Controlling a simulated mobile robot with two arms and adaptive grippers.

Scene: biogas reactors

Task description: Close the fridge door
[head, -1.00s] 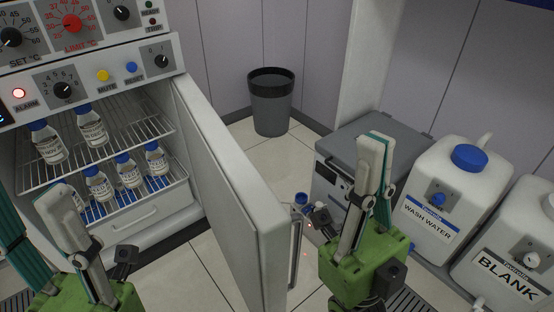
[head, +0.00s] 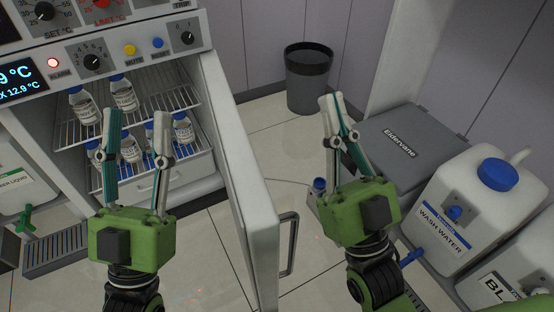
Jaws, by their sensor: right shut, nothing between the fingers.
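The white fridge door (head: 238,165) stands open, swung out toward me, its edge facing me. Its grey handle (head: 293,245) is on the right-hand side of the door. The open fridge (head: 35,110) shows wire shelves with several blue-capped bottles (head: 123,95). My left gripper (head: 136,118) is open and empty, in front of the fridge opening and left of the door; its fingers cover some lower bottles. My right gripper (head: 331,100) is shut and empty, right of the door and apart from it in the picture, above the handle.
A grey Eldervane box (head: 405,145) and a white wash water container (head: 475,205) stand at the right, with a BLANK container (head: 500,285) in front. A dark bin (head: 308,80) stands behind. Tiled floor (head: 270,130) lies clear between door and bin.

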